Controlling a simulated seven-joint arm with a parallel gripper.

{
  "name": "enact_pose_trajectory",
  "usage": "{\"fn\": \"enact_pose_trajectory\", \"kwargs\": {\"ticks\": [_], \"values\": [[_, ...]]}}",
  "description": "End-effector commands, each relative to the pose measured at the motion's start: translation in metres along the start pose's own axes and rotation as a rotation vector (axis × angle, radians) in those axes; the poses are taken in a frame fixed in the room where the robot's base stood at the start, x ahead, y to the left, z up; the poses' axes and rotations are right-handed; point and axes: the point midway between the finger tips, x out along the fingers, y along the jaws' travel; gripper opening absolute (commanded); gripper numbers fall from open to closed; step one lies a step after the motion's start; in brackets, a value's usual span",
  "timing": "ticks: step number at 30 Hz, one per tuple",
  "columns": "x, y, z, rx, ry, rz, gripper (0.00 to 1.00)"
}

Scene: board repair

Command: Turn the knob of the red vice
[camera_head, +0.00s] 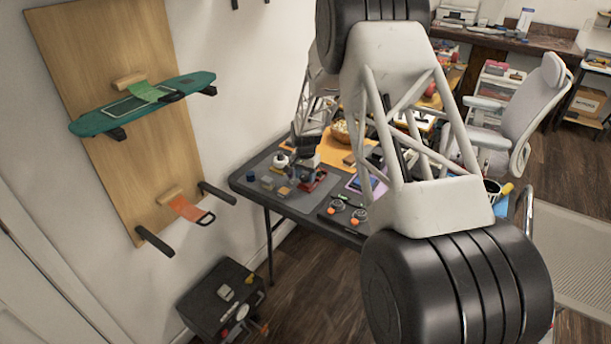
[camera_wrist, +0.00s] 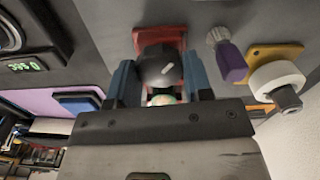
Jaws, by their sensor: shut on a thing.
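The red vice (camera_wrist: 172,32) is at the top middle of the wrist view, with a dark round knob (camera_wrist: 156,68) in front of it. My gripper (camera_wrist: 161,78) has its two blue-grey fingers on either side of the knob and is shut on it. The knob hides much of the vice. In the head view the red vice (camera_head: 318,183) is small on the table, with my gripper (camera_head: 305,160) right beside or over it; contact cannot be told there.
A purple-handled tool (camera_wrist: 231,62), a yellow piece (camera_wrist: 270,53) and a white roll (camera_wrist: 277,78) lie close to the right of the fingers. A blue block (camera_wrist: 77,103) is at left. The dark table (camera_head: 305,203) holds many small items. My arm covers the head view's middle.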

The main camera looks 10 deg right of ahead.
Motion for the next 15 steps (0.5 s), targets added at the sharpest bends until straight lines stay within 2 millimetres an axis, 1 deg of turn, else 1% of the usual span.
{"fn": "enact_pose_trajectory", "kwargs": {"ticks": [15], "values": [[0.0000, 0.0003, 0.0005, 0.483, -0.001, 0.001, 0.23]]}}
